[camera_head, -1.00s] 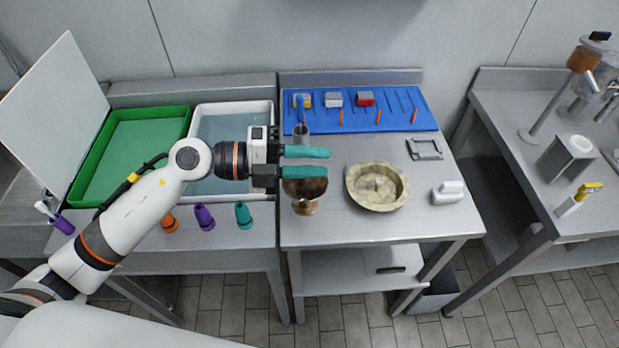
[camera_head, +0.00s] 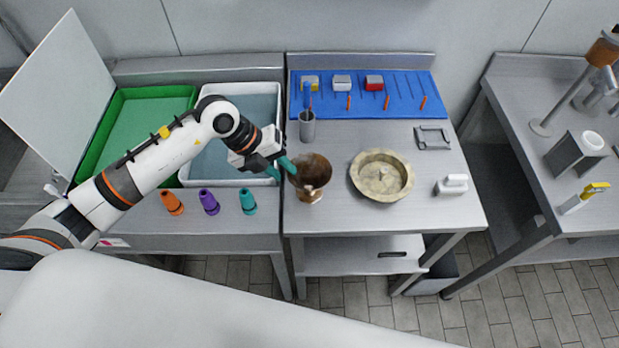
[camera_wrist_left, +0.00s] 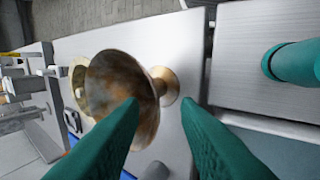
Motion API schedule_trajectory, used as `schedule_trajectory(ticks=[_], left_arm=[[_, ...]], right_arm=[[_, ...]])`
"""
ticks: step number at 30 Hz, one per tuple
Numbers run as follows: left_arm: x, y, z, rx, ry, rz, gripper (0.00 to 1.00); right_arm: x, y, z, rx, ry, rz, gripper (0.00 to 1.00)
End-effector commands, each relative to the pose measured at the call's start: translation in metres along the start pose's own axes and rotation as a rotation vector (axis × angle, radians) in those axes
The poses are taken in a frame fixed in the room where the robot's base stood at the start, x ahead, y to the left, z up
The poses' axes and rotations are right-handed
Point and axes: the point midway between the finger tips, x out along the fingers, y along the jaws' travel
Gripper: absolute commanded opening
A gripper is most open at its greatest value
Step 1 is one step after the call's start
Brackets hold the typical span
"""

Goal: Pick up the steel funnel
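The funnel (camera_head: 316,170) is a brown, rusty-looking metal piece with a wide bowl and a narrower flared end (camera_head: 309,195). It stands near the left edge of the middle table. My left gripper (camera_head: 284,172) is beside its left side, with teal fingers tilted down. In the left wrist view the funnel (camera_wrist_left: 122,85) is seen beyond the fingertips, with its narrow neck and flared end near the gap. The left gripper (camera_wrist_left: 160,105) is open and empty there; contact cannot be told. My right gripper is not in view.
A round stone-like bowl (camera_head: 382,178) stands right of the funnel, and a grey cup with tools (camera_head: 307,128) behind it. Orange (camera_head: 172,203), purple (camera_head: 209,202) and teal (camera_head: 248,202) cones stand on the left counter. A white-rimmed basin (camera_head: 277,110) lies behind the gripper.

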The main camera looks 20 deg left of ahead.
Motion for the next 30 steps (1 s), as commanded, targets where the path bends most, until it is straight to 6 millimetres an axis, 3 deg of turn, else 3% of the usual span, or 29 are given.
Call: schedule_trajectory(ticks=[4, 9, 17, 18, 23, 30], left_arm=[[0.019, 0.006, -0.001, -0.003, -0.005, 0.001, 0.29], [0.042, 0.004, -0.001, -0.001, -0.004, 0.002, 0.29], [0.047, 0.003, -0.002, 0.001, -0.001, 0.001, 0.29], [0.047, 0.003, -0.002, 0.001, -0.001, 0.001, 0.28], [0.047, 0.003, -0.002, 0.001, -0.001, 0.001, 0.02], [0.047, 0.003, -0.002, 0.001, -0.001, 0.001, 0.0]], right_arm=[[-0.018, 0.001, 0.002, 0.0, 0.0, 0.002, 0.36], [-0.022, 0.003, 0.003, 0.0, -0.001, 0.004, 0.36], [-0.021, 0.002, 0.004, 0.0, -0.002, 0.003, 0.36], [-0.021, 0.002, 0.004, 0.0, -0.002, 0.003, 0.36], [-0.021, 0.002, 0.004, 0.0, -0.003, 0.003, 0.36], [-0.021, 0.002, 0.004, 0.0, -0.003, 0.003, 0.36]])
